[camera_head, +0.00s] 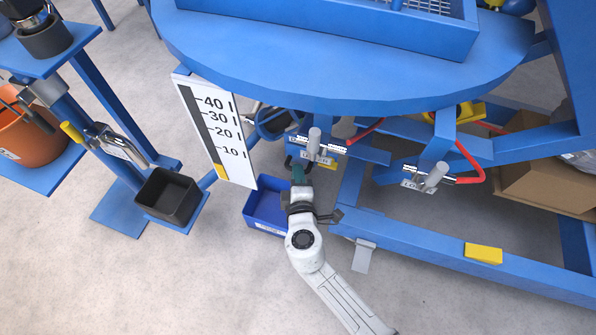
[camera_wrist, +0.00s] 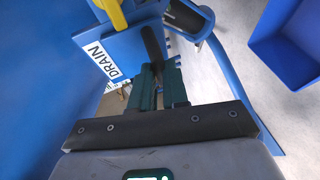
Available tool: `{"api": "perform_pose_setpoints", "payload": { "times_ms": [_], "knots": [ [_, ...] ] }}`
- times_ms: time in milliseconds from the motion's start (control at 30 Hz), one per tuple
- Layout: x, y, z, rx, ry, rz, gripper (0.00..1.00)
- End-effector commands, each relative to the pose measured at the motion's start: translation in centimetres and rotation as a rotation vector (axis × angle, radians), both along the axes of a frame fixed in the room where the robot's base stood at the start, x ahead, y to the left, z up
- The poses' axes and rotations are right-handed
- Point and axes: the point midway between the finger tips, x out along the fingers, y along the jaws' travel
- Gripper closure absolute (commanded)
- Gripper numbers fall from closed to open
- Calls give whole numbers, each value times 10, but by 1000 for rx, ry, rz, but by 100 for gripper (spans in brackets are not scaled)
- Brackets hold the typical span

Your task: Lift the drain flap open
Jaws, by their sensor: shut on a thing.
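In the wrist view, the drain flap (camera_wrist: 128,48) is a blue plate with a white label reading DRAIN. A dark bar-shaped handle (camera_wrist: 152,42) stands in front of it. My gripper (camera_wrist: 160,75) has its teal fingers closed around the lower end of this handle. In the head view, my gripper (camera_head: 299,174) is under the front edge of the round blue platform. The flap and handle cannot be made out clearly there. How far the flap is open cannot be told.
A blue bin (camera_head: 250,218) sits just left of my gripper, and it also shows in the wrist view (camera_wrist: 285,45). A level scale board (camera_head: 203,128) stands to the left. Blue frame beams, grey cylinders and red hoses crowd the right. The floor in front is clear.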

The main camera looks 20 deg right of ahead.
Motion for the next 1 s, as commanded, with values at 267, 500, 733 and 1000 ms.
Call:
{"api": "perform_pose_setpoints", "payload": {
  "times_ms": [267, 500, 733, 1000],
  "knots": [
    [-6, 3, 19, 80, 115, 0, 100],
    [-8, 5, 30, 159, 225, 1, 100],
    [-11, 7, 38, 234, 328, 0, 100],
    [-11, 8, 45, 307, 427, 0, 100]
  ]
}}
